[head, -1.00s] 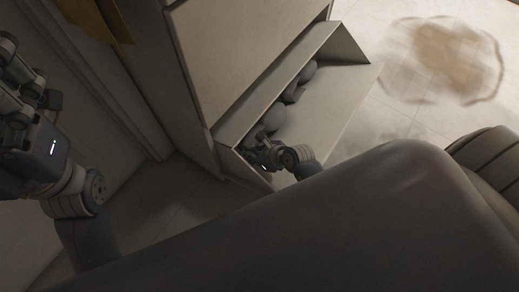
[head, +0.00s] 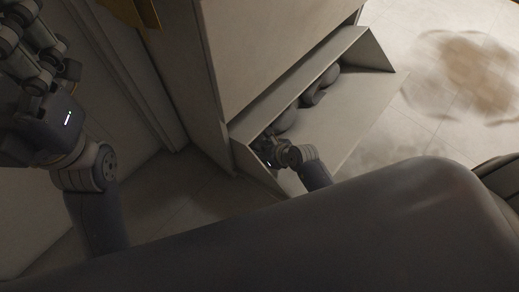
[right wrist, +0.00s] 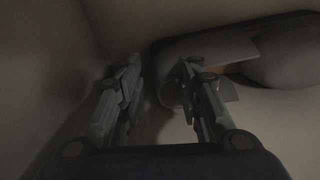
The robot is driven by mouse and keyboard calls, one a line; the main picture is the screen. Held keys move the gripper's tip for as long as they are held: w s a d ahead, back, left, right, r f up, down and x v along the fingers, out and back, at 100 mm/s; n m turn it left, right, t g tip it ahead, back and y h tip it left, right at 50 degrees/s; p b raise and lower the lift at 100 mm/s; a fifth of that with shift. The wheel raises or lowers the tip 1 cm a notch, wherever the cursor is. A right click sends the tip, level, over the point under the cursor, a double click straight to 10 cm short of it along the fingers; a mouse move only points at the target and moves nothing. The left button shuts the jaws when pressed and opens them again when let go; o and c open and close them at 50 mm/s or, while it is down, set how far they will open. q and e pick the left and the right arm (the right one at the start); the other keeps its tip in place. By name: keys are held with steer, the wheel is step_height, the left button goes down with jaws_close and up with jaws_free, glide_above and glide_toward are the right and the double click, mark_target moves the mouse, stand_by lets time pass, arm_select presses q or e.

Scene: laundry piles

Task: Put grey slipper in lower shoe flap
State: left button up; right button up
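The lower shoe flap (head: 350,107) is tilted open at the bottom of a pale cabinet. Rounded grey slippers (head: 318,87) lie along its inside, against the cabinet. My right gripper (head: 265,148) is inside the flap's near end, beside the nearest slipper shape (head: 287,120). In the right wrist view its fingers (right wrist: 158,68) are apart with nothing visibly held between them. A grey slipper (right wrist: 225,48) lies behind and right of the right-hand finger, partly hidden by it. My left gripper (head: 28,45) is raised at the upper left; its fingertips are unclear.
The cabinet's upper front (head: 265,45) rises above the flap, and its side panel stands to the left. The flap's near side wall (head: 250,165) is close to my right arm. A brown round rug or stain (head: 480,75) lies on the tiled floor at the upper right.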

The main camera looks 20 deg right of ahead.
steer(key=v, duration=1.2)
